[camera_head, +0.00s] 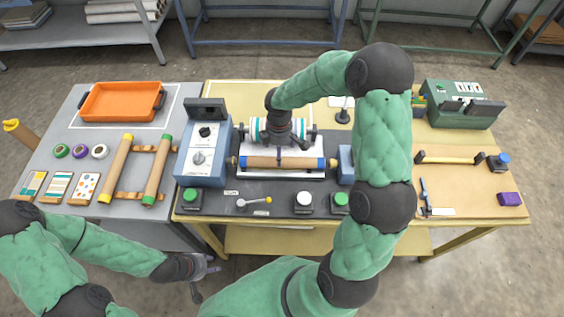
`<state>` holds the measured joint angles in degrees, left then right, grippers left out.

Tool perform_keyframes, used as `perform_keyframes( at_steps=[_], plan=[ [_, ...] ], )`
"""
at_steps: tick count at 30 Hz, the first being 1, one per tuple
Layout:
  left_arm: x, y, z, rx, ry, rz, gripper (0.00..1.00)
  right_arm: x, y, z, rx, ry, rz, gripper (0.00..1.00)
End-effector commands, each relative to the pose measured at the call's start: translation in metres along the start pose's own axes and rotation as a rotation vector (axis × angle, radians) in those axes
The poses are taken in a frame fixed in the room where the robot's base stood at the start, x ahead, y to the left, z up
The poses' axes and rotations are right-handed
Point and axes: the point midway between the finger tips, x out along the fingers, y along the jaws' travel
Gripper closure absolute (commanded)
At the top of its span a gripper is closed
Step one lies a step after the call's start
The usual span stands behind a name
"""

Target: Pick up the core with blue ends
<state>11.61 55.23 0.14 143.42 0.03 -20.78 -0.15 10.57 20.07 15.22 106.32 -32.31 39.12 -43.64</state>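The core with blue ends (262,162) is a brown tube lying crosswise at the front of the press, with a blue band at each end. My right arm comes over from the right, and its gripper (290,142) points down over the press, just behind the middle of the core in the picture. Its fingertips are small and dark against the rollers; I cannot tell whether they are open or touch anything. My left gripper (205,279) is low at the front left, off the table edge, far from the core. Its fingers are apart and empty.
Cores with yellow ends (115,168) and green ends (157,168) lie on the left table's rack, near an orange tray (120,102). A blue control box (203,150) stands left of the press. Buttons and a small lever (253,201) line the front. My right arm hides part of the right side.

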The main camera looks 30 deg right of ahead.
Motion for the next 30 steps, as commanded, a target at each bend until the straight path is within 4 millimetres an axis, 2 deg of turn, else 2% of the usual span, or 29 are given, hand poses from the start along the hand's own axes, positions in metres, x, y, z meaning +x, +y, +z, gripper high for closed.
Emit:
perform_keyframes(
  at_steps=[11, 19, 25, 26, 30],
  plan=[
    [0.012, -0.004, 0.0, 0.0, 0.0, 0.0, 0.6, 0.047, -0.004, 0.003, 0.0, -0.001, -0.004, 0.13],
    [0.011, -0.004, 0.0, 0.0, 0.0, 0.0, 0.6, 0.049, -0.004, 0.003, 0.0, 0.0, -0.001, 0.13],
    [0.011, -0.004, -0.001, 0.0, 0.0, 0.0, 0.6, 0.049, -0.004, 0.003, 0.0, 0.0, -0.001, 0.7],
    [0.011, -0.004, -0.001, 0.0, 0.0, 0.0, 0.6, 0.049, -0.004, 0.003, 0.0, 0.0, -0.001, 0.75],
    [0.011, -0.004, -0.001, 0.0, 0.0, 0.0, 0.6, 0.049, -0.004, 0.003, 0.001, 0.0, -0.001, 0.76]
  ],
)
